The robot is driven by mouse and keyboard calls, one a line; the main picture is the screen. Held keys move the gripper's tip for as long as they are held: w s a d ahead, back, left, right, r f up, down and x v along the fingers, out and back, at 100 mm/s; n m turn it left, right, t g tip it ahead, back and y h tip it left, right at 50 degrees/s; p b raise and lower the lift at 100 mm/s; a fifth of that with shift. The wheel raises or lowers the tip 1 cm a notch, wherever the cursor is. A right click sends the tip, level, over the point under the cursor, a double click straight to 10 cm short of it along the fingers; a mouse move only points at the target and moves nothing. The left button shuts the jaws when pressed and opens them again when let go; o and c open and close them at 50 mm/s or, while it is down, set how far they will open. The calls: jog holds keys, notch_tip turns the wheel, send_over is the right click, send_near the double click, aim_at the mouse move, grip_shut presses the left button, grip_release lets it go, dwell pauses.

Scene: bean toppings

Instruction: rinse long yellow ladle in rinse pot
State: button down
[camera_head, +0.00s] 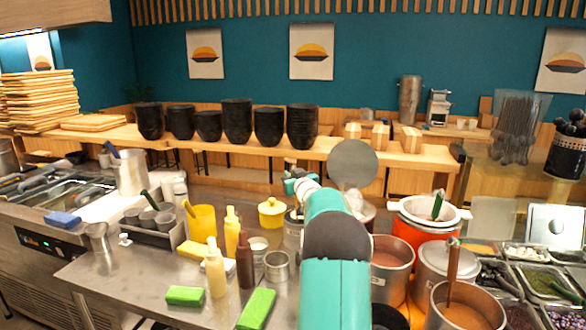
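My teal and grey arm reaches forward over the counter from the bottom middle. Its far end shows beside a steel pot, but the fingers of my gripper are hidden behind my own arm links. I cannot make out a long yellow ladle for sure. A yellow-orange handle (188,208) leans out of a yellow pitcher (202,225) on the left of the counter. A steel pot (292,232) just left of my arm is partly hidden by it. I cannot tell which pot is the rinse pot.
Right of my arm stand a brown-filled pot (391,262), a lidded pot (431,270), an orange-red cooker (420,234) and a soup pot with a brown handle (466,312). Sauce bottles (215,270), green sponges (257,309) and a yellow lidded pot (271,214) stand on the left.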

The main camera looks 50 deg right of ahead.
jog(key=shift+f, duration=3.15)
